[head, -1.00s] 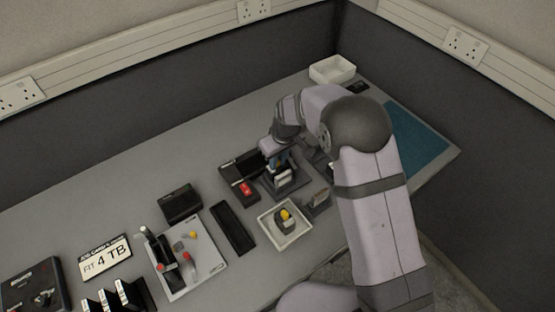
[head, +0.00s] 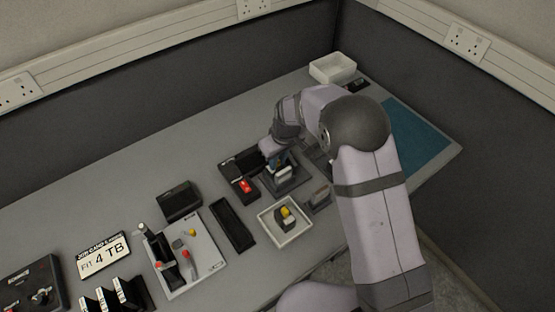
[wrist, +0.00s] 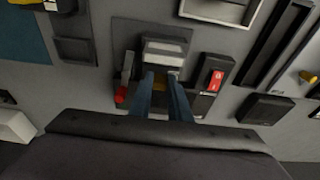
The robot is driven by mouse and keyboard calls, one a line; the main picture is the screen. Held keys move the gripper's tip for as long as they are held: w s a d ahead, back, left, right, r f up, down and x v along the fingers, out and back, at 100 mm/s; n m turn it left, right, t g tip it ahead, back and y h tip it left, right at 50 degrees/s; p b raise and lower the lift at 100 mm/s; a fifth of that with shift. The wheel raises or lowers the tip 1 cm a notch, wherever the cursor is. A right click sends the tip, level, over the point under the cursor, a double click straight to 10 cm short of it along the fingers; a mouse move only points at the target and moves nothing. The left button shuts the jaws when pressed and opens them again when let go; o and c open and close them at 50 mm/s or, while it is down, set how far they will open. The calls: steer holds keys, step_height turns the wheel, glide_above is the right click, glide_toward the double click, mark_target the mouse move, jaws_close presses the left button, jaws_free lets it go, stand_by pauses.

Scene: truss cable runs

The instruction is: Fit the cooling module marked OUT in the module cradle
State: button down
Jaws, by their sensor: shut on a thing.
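My gripper (head: 279,162) is over a dark base at the middle of the bench. In the wrist view its two blue fingers (wrist: 166,78) point down and are shut on a pale grey block (wrist: 163,50), which I take to be the cooling module. The block also shows in the head view (head: 284,174). The dark base, apparently the module cradle (wrist: 125,38), lies under and around the block. I cannot tell whether the block is seated in it. No OUT marking is readable. A red-tipped lever (wrist: 121,92) stands at the base's left in the wrist view.
A dark box with a red switch (head: 245,187) stands close beside the base. A black channel (head: 233,226) lies left.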

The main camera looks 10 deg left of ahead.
steer(key=c, duration=1.6)
jaws_free()
steer(key=shift+o, duration=0.7)
steer(key=shift+o, duration=1)
steer(key=shift+r, duration=0.1)
step_height(320, 180, up, 7)
steer(key=p, duration=0.5)
steer(key=shift+r, duration=0.2)
